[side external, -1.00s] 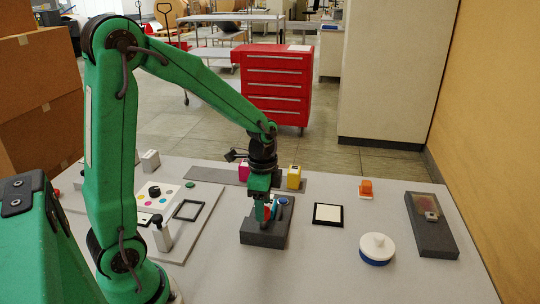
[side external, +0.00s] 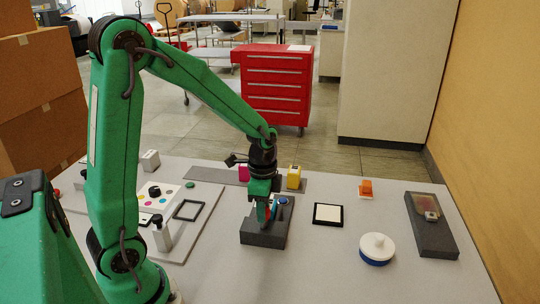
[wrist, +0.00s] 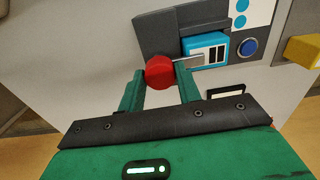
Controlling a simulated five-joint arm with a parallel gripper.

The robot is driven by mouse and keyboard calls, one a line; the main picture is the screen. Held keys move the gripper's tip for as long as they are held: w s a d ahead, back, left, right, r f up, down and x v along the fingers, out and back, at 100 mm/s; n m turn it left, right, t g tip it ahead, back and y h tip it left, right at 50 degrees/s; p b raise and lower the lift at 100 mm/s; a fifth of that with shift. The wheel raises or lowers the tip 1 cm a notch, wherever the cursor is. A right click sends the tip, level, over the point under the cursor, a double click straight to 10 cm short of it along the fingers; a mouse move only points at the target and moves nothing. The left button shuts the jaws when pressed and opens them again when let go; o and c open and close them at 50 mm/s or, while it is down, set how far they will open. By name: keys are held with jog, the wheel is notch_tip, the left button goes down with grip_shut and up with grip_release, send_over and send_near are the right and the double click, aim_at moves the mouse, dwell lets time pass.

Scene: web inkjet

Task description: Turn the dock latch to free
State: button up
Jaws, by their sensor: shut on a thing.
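The dock (side external: 264,238) is a dark grey block on the table, below my gripper (side external: 265,214). In the wrist view, the dock's grey face (wrist: 160,17) holds a blue and white cartridge (wrist: 205,44) with a round blue button (wrist: 249,47) beside it. The latch has a red ball knob (wrist: 160,72) on a thin metal lever (wrist: 188,60) that reaches across the cartridge's edge. My gripper's two green fingers (wrist: 162,70) are shut on the red knob, one on each side. The lever's pivot is not clear.
A yellow cartridge (side external: 294,177) and a magenta one (side external: 244,172) stand behind the dock. A black-framed pad (side external: 328,214) and a white-lidded round jar (side external: 377,247) are to the right. A flat dark frame (side external: 188,210) and a grey post (side external: 162,236) are to the left.

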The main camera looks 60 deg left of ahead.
jog(key=n, duration=0.4)
jog(key=shift+n, duration=0.3)
jog(key=n, duration=0.9)
jog(key=shift+n, duration=2.1)
jog(key=o, duration=1)
jog(key=shift+c, duration=0.2)
jog(key=shift+r, duration=0.15)
